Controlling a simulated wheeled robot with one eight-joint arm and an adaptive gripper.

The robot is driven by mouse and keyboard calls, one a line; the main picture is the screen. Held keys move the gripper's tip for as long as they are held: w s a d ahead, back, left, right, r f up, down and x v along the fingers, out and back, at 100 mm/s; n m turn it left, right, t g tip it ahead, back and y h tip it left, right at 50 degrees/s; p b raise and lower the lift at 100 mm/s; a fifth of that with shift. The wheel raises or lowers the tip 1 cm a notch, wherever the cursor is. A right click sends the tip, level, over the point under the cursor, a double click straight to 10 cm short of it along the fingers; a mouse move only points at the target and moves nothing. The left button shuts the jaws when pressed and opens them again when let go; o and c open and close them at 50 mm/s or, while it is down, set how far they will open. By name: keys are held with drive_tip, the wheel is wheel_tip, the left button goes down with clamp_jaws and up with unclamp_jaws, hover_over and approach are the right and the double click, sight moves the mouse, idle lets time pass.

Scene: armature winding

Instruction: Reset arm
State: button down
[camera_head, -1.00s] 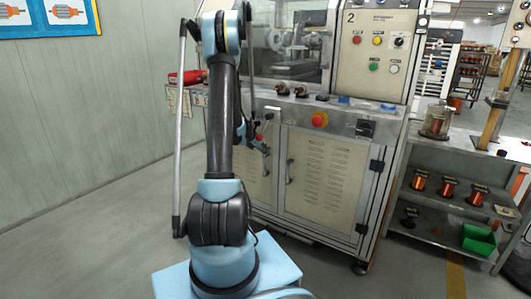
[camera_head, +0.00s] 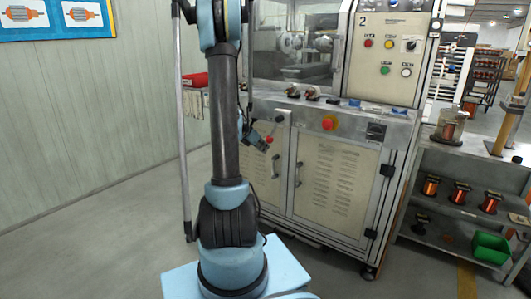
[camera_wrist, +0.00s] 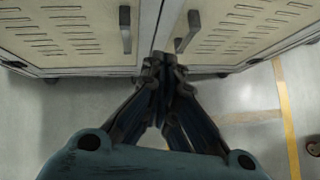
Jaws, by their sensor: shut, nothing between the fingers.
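My arm stands upright in the head view on its light blue base. My gripper (camera_wrist: 164,66) points away from me in the wrist view, its dark fingers together at the tips with nothing between them. Beyond the fingertips are the cream cabinet doors of the machine (camera_head: 340,185) with two dark handles (camera_wrist: 125,28). The fingertips appear in front of the gap between the doors; I cannot tell the exact distance. In the head view, the gripper is partly hidden behind my arm, near the left cabinet door.
The machine's ledge holds small motor parts (camera_head: 312,93) and a red emergency button (camera_head: 329,123). A grey shelf (camera_head: 440,160) with copper spools (camera_head: 461,193) and a green bin (camera_head: 491,248) stands at right. Open floor (camera_head: 90,240) lies at left.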

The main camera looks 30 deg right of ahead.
drive_tip(key=shift+s+a+r, duration=0.15)
drive_tip(key=shift+a+r, duration=0.05)
drive_tip(key=shift+r, duration=0.1)
drive_tip(key=w+a+m+t+y, duration=0.1)
drive_tip(key=w+a+m+y, duration=0.1)
drive_tip(key=w+a, duration=0.45)
drive_tip(key=w+a+m+t+y, duration=0.2)
drive_tip(key=w+a, duration=0.2)
drive_tip(key=a, duration=0.6)
drive_tip(key=s+a+r+m+y, duration=0.1)
drive_tip(key=s+a+r+m, duration=0.2)
drive_tip(key=s, duration=0.4)
drive_tip(key=s+a+r+m+g+y, duration=0.1)
drive_tip(key=s+a+m, duration=0.1)
drive_tip(key=s+a, duration=0.3)
drive_tip(key=s+a+r+m, duration=0.3)
drive_tip(key=s, duration=0.5)
drive_tip(key=s+a+f+m+y, duration=0.1)
drive_tip(key=s+a+f+m, duration=0.1)
drive_tip(key=s, duration=0.5)
drive_tip(key=s+a+f+m+g+y, duration=0.1)
drive_tip(key=s+a+f+m, duration=0.1)
drive_tip(key=s, duration=0.6)
drive_tip(key=s+a+f+m, duration=0.2)
drive_tip(key=s+a+m, duration=0.1)
drive_tip(key=s, duration=0.4)
drive_tip(key=shift+s+a+f+m+g+y, duration=0.25)
drive_tip(key=shift+a+m+g+y, duration=0.15)
drive_tip(key=shift+m, duration=0.3)
